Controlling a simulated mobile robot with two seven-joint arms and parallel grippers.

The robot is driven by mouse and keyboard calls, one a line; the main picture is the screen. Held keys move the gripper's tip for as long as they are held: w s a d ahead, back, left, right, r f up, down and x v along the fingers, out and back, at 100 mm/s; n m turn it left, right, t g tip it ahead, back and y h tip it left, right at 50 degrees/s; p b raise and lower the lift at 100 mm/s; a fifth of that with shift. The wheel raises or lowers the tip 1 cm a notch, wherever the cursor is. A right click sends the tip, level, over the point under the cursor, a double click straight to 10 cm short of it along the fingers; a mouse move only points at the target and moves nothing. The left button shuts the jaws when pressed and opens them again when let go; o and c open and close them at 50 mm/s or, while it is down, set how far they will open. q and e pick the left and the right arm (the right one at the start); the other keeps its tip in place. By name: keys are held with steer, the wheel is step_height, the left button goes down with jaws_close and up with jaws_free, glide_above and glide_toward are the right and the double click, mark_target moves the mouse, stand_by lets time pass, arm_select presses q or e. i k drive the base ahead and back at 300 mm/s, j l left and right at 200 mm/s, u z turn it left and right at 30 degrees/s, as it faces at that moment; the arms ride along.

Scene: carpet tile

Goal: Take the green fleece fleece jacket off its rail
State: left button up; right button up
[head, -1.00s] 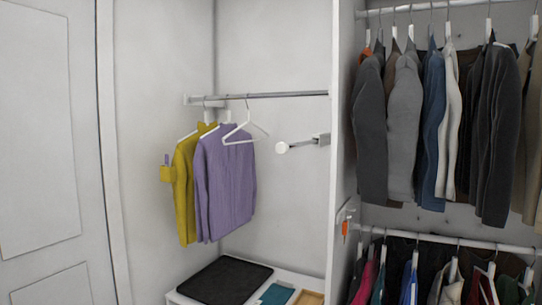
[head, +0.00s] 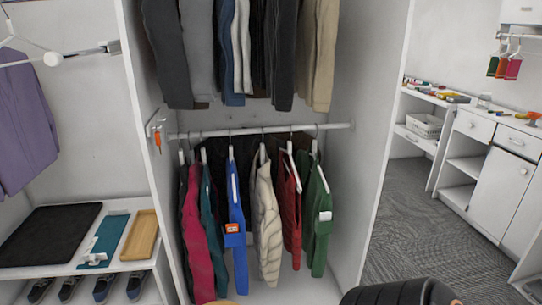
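The green fleece jacket (head: 318,222) hangs on a white hanger at the right end of the lower rail (head: 262,131) in the wardrobe bay. A small white patch shows on its front right side. A dark red quilted jacket (head: 289,205) hangs just left of it. Neither of my grippers is in view.
A cream padded jacket (head: 267,225), a blue garment (head: 237,215) and a pink one (head: 195,235) hang farther left. The bay's right side panel (head: 372,150) stands right of the green jacket, with a gap between. Dark trousers (head: 283,55) hang above. Carpet (head: 425,225) is open at right.

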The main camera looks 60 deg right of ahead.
mark_target(316, 198)
steer(key=z, duration=2.15)
steer(key=i+l+u, duration=0.1)
steer(key=u, duration=0.25)
steer(key=i+l+u, duration=0.1)
steer(key=u, duration=0.25)
steer(key=l+u, duration=0.15)
steer(key=u, duration=0.2)
steer(key=i+l+u, duration=0.15)
steer(key=l, duration=0.15)
steer(key=l+u, duration=0.15)
steer(key=i+l+u, duration=0.1)
steer(key=l, duration=0.35)
